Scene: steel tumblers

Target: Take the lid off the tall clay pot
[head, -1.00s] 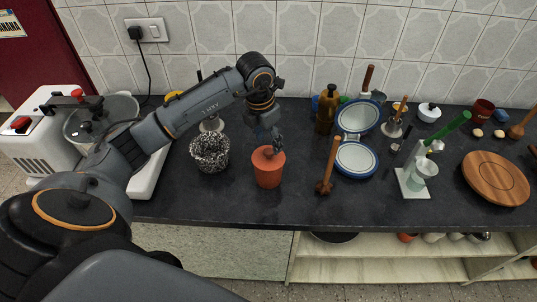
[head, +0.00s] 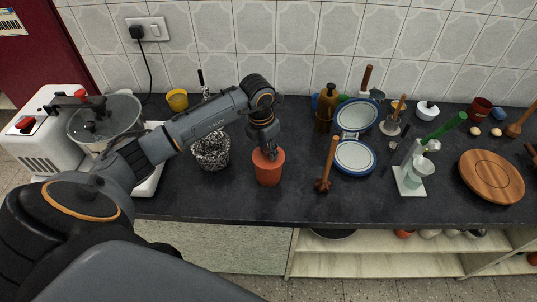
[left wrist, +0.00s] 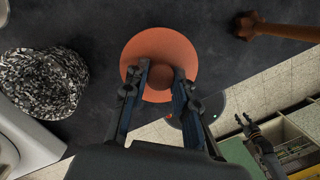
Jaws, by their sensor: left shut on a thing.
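The orange clay pot (head: 268,173) stands upright on the dark worktop. Its lid (left wrist: 160,50) shows from above in the left wrist view as a round orange disc with a darker round knob (left wrist: 172,72) in its middle. My left gripper (head: 269,153) is over the pot, pointing down. In the left wrist view its fingers (left wrist: 163,82) are shut on the knob, one on each side. The lid appears seated on the pot; I see no clear gap. My right gripper (left wrist: 246,122) shows only in the left wrist view, away from the pot, its fingers apart.
A speckled black-and-white pot (head: 211,150) stands close left of the clay pot. A wooden-handled tool (head: 328,170) stands to the right, then blue-rimmed dishes (head: 355,158). A brown bottle (head: 326,108) is behind. The worktop in front of the pot is clear.

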